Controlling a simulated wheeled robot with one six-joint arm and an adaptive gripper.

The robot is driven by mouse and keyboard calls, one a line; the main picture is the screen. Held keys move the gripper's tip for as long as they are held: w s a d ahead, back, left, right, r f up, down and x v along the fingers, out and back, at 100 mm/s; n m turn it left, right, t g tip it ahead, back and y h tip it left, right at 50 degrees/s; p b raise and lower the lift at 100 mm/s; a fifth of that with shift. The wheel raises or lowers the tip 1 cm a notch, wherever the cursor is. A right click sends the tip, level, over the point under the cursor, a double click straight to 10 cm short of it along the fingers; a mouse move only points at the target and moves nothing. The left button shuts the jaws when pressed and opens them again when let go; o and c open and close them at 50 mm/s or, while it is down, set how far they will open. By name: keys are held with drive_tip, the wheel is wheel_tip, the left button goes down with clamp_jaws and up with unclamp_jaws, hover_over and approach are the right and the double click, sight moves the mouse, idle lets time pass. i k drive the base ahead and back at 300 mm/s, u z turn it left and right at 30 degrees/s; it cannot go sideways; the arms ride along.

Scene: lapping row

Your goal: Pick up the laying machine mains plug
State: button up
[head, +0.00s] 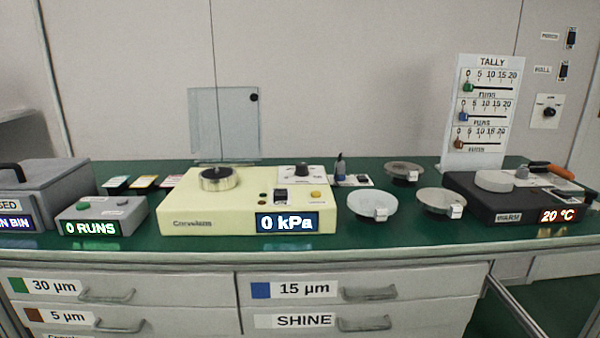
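A cream machine (240,215) with a "0 kPa" display (287,222) sits on the green bench top; it may be the laying machine, but its front label is too small to read surely. It carries a round metal piece (219,179), a black dial (302,171) and a yellow button (316,194). I cannot make out a mains plug for certain. A small dark upright item (340,166) stands behind the machine's right end, beside a white plate with a black spot (357,181); I cannot tell what it is. My gripper is not in view.
A grey box (105,216) reading "0 RUNS" stands left, a dark warmer (510,206) reading "20 °C" right. Several round discs (371,204) lie between machine and warmer. A clear pane (238,120) and a tally board (484,110) stand behind. Drawers (120,300) are below.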

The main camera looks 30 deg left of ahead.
sight(340, 165)
drive_tip(key=u, duration=1.1)
drive_tip(key=i, duration=0.2)
